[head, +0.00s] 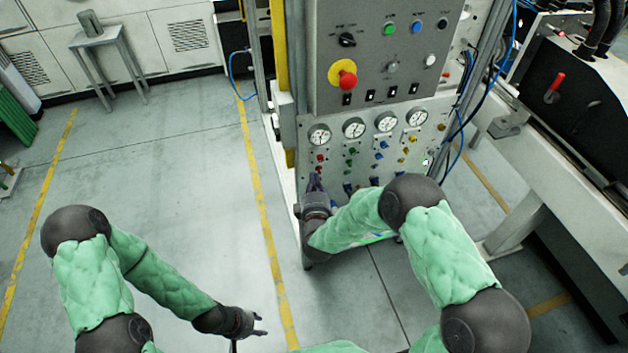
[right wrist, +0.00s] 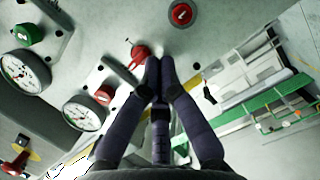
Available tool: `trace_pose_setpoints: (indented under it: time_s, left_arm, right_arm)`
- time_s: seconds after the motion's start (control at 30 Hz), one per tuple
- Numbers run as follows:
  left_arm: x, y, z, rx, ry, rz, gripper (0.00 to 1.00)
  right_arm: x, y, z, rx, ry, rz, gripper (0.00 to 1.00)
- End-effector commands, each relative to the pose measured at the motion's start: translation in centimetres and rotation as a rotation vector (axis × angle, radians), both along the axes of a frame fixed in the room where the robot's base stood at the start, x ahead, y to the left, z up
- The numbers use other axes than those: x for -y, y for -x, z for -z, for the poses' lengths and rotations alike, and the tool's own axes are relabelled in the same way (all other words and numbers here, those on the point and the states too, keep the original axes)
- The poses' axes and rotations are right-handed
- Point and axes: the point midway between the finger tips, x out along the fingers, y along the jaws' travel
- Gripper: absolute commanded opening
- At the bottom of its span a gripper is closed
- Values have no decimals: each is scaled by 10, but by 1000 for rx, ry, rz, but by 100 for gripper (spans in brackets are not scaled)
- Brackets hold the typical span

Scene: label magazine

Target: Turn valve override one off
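Valve controls sit on the grey panel (head: 335,140) under the round gauges. The leftmost column is red, with a red knob (head: 320,157); I cannot read which one is override one. My right gripper (head: 315,180) is at the lower end of that column. In the right wrist view my right gripper (right wrist: 160,62) has its fingertips together, right beside a red valve handle (right wrist: 140,52); contact is unclear. Another red knob (right wrist: 181,14) lies beyond the tips. My left gripper (head: 263,325) is open and empty over the floor, away from the panel.
A control box (head: 385,50) with a red emergency button (head: 346,76) is above the gauges. A red knob (right wrist: 103,95) sits beside a gauge (right wrist: 84,113). A machine (head: 575,110) stands at right.

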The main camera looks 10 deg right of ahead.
Motion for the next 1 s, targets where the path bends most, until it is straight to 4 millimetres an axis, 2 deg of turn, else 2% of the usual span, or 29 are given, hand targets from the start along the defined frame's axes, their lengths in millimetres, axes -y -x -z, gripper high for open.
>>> trace_pose_setpoints:
  time_s: [0.27,0.37,0.47,0.8,1.0]
  left_arm:
    - [0,0,0,0,0,0,40]
    - [0,0,0,0,0,0,40]
    - [0,0,0,0,0,0,40]
    - [0,0,0,0,0,0,40]
    - [0,0,0,0,0,0,40]
  right_arm:
    - [2,1,1,-3,-1,5,0]
    - [0,8,0,-3,-1,4,0]
    - [-3,20,0,-2,0,1,0]
    - [-19,85,-5,-2,1,-2,0]
    - [-24,109,-6,0,0,-2,0]
